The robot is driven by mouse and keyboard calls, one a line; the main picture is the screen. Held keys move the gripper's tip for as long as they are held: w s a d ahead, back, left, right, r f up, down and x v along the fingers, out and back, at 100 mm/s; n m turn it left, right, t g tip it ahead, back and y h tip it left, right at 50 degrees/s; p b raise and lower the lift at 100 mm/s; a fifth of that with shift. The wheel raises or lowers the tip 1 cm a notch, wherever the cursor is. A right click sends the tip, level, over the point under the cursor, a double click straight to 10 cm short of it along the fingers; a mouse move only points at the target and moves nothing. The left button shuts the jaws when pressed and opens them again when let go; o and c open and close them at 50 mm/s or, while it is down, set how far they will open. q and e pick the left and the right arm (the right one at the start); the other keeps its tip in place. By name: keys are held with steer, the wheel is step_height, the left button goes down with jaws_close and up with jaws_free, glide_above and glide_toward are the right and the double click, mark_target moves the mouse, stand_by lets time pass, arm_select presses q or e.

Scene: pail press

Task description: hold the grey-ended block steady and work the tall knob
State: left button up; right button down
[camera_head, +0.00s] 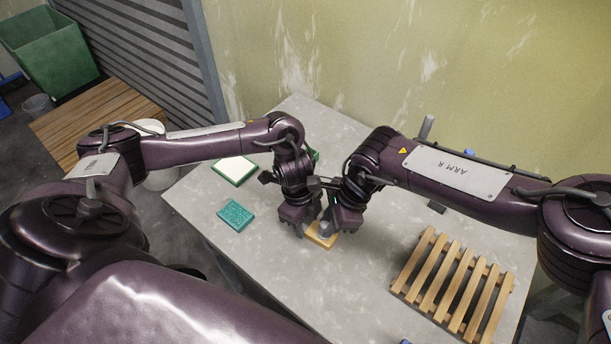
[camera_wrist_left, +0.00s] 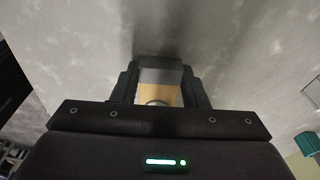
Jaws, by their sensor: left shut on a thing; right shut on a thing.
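The wooden block (camera_head: 317,241) lies on the grey table under both grippers. In the left wrist view its grey end (camera_wrist_left: 160,76) and tan top (camera_wrist_left: 157,94) show between the fingers. My left gripper (camera_head: 302,228) is shut on the block from the left; it also shows in the left wrist view (camera_wrist_left: 160,88). The grey knob (camera_head: 326,228) stands on the block, partly hidden by the grippers. My right gripper (camera_head: 338,226) is shut at the knob from the right; its exact finger contact is hidden. The two grippers are very close together.
A teal sponge-like block (camera_head: 235,216) and a green-edged white tray (camera_head: 234,170) lie left on the table (camera_head: 270,265). A slatted wooden rack (camera_head: 454,283) stands right. The table in front of the block is clear. A green bin (camera_head: 50,55) is far left.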

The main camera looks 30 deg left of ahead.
steer(key=shift+r, duration=0.4)
steer(key=shift+a+r, duration=0.1)
steer(key=shift+r, duration=1.8)
arm_select(q)
steer(key=o, duration=1.4)
arm_select(e)
steer(key=d+r, duration=0.5)
steer(key=d, duration=0.1)
steer(key=shift+r, duration=0.4)
arm_select(q)
steer(key=shift+a+r, duration=0.3)
steer(key=shift+r, duration=1.65)
steer(key=shift+a+r, duration=0.3)
steer(key=shift+r, duration=1.7)
steer(key=shift+a+r, duration=0.3)
steer(key=shift+r, duration=1.65)
